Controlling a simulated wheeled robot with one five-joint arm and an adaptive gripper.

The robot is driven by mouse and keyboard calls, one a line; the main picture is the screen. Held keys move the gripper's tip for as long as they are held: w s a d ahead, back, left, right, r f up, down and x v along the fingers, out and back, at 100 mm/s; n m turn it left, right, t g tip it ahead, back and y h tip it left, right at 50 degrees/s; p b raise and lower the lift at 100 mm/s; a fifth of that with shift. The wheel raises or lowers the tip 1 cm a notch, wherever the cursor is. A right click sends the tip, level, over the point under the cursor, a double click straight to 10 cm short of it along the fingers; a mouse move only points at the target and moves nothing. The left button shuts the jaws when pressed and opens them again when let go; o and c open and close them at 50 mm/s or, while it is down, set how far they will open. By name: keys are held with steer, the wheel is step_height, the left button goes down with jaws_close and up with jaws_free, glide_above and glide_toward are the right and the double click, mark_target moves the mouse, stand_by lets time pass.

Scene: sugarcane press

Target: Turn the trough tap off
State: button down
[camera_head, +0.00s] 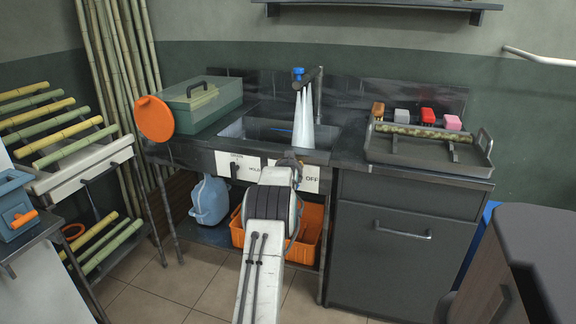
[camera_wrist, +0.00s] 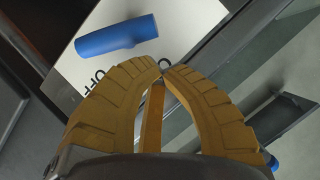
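The trough (camera_head: 258,131) is a metal sink in the counter. Its tap (camera_head: 309,78) has a blue part (camera_head: 298,73) on top, and white streams of water (camera_head: 304,120) fall into the trough. A white panel (camera_head: 311,179) marked OFF is on the counter front; it also shows in the wrist view (camera_wrist: 205,15). A blue cylindrical handle (camera_wrist: 117,36) lies across this panel in the wrist view; I cannot pick it out in the head view. My gripper (camera_head: 288,160) is at the panel. Its tan fingers (camera_wrist: 161,70) meet at the tips, apart from the handle, with nothing visible held.
A green box (camera_head: 207,100) and an orange disc (camera_head: 154,118) stand left of the trough. A metal tray (camera_head: 424,151) holding a cane piece lies at right. An orange crate (camera_head: 308,228) and a blue jug (camera_head: 210,201) are below. A dark-topped cabinet (camera_head: 535,240) stands front right.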

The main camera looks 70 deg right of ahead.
steer(key=shift+w+a+f, duration=0.15)
steer(key=shift+w+f, duration=0.25)
steer(key=shift+f, duration=0.1)
